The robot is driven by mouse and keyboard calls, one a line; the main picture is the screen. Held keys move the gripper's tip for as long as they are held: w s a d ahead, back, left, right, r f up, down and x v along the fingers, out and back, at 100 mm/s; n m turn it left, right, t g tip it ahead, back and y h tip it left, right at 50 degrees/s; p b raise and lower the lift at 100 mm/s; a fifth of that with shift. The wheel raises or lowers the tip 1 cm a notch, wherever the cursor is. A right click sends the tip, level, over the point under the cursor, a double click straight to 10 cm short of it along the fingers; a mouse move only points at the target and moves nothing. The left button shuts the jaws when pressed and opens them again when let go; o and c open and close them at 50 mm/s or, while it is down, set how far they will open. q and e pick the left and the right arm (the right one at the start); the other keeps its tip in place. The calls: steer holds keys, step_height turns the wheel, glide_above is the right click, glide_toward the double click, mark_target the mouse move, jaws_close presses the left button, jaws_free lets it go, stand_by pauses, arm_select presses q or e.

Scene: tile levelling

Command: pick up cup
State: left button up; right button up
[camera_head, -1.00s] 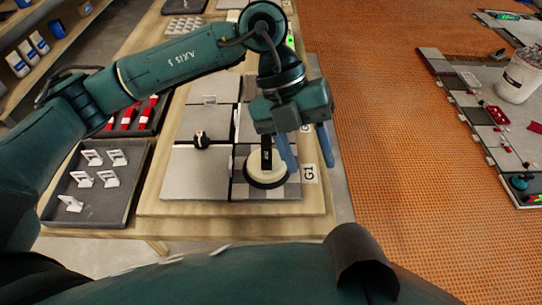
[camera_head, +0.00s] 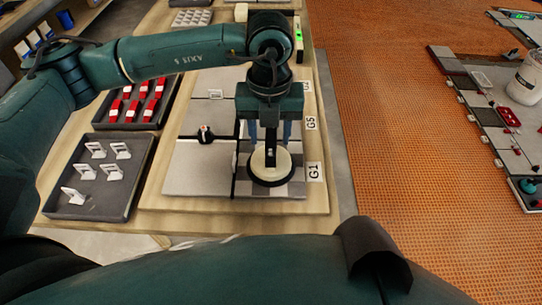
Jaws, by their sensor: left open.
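The cup (camera_head: 269,169) is a round, cream-coloured disc with a dark rim and a black upright handle. It rests on the checkered front right tile area of the board, beside the G1 label. My left gripper (camera_head: 270,135) points down over it, with its two blue fingers spread on either side of the black handle. The gripper is open; whether the fingers touch the handle cannot be told. My right gripper is not in view.
A tray of white clips (camera_head: 68,211) and a tray of red wedges (camera_head: 122,125) stand left of the tiles. A white bucket (camera_head: 525,82) stands at the right, beyond orange flooring.

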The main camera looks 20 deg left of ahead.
arm_select(q)
step_height(320, 180, down, 4)
steer(key=shift+w+f, duration=0.15)
steer(key=shift+f, duration=0.05)
steer(key=shift+c, duration=0.2)
steer(key=c, duration=0.9)
jaws_close()
